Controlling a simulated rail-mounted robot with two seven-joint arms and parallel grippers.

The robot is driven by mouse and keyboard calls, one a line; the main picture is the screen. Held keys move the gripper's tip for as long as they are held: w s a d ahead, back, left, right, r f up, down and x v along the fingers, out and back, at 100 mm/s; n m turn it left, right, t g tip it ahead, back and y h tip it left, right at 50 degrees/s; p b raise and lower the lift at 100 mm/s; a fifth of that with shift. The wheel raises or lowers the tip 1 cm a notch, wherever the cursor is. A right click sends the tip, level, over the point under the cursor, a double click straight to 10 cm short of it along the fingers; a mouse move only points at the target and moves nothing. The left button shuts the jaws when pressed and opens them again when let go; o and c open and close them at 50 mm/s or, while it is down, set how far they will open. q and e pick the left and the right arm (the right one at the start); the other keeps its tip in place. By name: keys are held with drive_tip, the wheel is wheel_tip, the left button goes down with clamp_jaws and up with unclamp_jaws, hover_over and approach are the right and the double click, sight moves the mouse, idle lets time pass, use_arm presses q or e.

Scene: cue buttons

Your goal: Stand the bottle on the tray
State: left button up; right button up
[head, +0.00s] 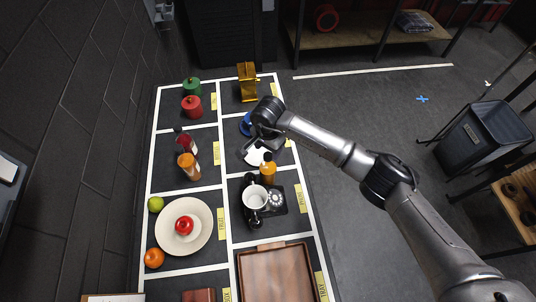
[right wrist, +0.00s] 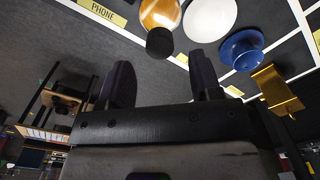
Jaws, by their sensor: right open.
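An amber bottle with a dark cap (head: 267,170) stands in the right column of the dark board, just behind the white mug. It also shows at the top of the right wrist view (right wrist: 160,14). The brown wooden tray (head: 277,276) lies at the near end of that column, with its bare inside showing. My right gripper (head: 258,147) is above the column just behind the bottle. In the right wrist view its two dark fingers (right wrist: 163,85) are apart with nothing between them, and the bottle lies beyond their tips. My left gripper is not in view.
A white mug (head: 255,197) and a black telephone (head: 283,200) sit between bottle and tray. A white disc (right wrist: 210,18), blue object (right wrist: 242,50) and gold stand (head: 247,82) are farther back. The left column holds an orange bottle (head: 188,166), a plate (head: 203,232) and fruit.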

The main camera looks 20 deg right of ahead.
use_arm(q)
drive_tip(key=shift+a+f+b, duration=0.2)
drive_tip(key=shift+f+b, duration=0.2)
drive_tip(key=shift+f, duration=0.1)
use_arm(e)
wheel_tip(320, 180, up, 6)
drive_tip(key=shift+r, duration=0.25)
